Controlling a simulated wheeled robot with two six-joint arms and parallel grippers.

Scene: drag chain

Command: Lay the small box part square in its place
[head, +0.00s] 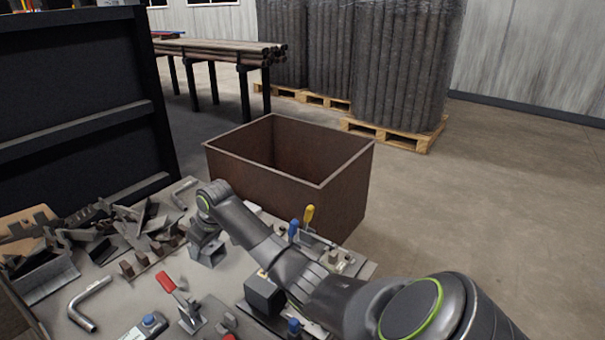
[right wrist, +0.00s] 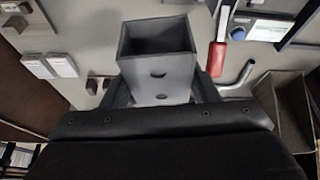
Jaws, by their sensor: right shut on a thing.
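The small box part (head: 212,255) is a grey, open-ended square piece. It is in my right gripper (head: 205,238) over the left middle of the worktable in the head view. A dark block-like fixture (head: 264,294) stands on a plate at the front right of the table, partly behind my right arm. My left gripper is out of view.
Scrap brackets (head: 95,240) crowd the table's left side. A red-handled clamp (head: 168,284), a bent pipe (head: 88,303) and yellow and blue screwdrivers (head: 308,216) stand or lie around the work area. A large brown bin (head: 330,200) stands behind the table.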

